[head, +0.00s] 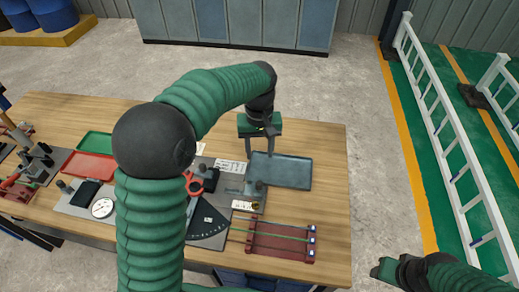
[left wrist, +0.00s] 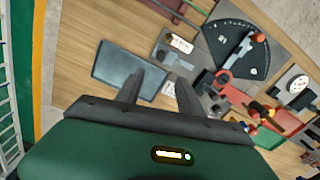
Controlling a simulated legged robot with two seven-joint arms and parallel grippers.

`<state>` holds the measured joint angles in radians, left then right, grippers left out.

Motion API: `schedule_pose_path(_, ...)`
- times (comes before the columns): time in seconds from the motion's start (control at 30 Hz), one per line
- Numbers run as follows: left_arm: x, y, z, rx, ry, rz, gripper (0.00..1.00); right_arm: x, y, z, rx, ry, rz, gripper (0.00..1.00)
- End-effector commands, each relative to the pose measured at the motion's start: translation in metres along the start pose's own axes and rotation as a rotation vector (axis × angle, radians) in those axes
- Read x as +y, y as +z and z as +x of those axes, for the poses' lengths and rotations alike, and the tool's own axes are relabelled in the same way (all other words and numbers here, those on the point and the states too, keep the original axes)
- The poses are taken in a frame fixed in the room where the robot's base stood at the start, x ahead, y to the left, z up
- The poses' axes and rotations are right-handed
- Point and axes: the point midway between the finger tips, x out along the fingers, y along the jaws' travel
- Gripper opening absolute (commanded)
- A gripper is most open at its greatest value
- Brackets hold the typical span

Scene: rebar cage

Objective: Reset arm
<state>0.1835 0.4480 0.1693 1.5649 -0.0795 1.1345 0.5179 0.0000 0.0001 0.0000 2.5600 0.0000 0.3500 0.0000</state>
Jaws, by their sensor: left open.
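My left gripper (head: 258,160) is over the wooden workbench, beside the left edge of a dark grey tray (head: 290,172). Its two dark fingers point down and stand apart, with nothing between them. In the left wrist view my left gripper (left wrist: 160,82) also shows open, with the grey tray (left wrist: 120,68) behind its fingers. My left arm arches across the middle of the head view and hides part of the bench. My right gripper (head: 388,270) is at the lower right, off the bench, and its fingers cannot be made out.
The workbench (head: 325,140) holds a red rack (head: 280,241), a dark fan-shaped plate (head: 208,224), a red tray (head: 88,167), a green tray (head: 95,143) and a round dial (head: 102,207). Grey cabinets (head: 240,22) stand behind. A white railing (head: 440,115) runs at right over green floor.

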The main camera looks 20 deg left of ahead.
Motion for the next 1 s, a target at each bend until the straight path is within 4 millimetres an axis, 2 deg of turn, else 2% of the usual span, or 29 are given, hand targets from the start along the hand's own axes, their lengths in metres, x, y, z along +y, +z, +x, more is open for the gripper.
schedule_pose_path(0.27,-0.001,0.005,0.003,0.006,0.001,0.018,0.45,0.0,0.0,0.0,0.0,0.0,0.0,0.46)
schedule_pose_path(0.37,-0.004,0.026,0.015,0.034,0.008,0.097,0.45,0.0,0.0,0.0,0.0,0.0,0.0,0.46)
schedule_pose_path(0.6,-0.039,0.117,0.066,0.166,0.046,0.396,0.45,0.0,0.0,0.0,0.0,0.0,0.0,0.46)
schedule_pose_path(0.7,-0.053,0.145,0.08,0.206,0.055,0.473,0.45,0.0,0.0,0.0,0.0,0.0,0.0,0.46)
schedule_pose_path(0.8,-0.06,0.159,0.087,0.225,0.058,0.509,0.45,0.0,0.0,0.0,0.0,0.0,0.0,0.46)
schedule_pose_path(1.0,-0.061,0.16,0.088,0.228,0.059,0.516,0.45,0.0,0.0,0.0,0.0,0.0,0.0,0.46)
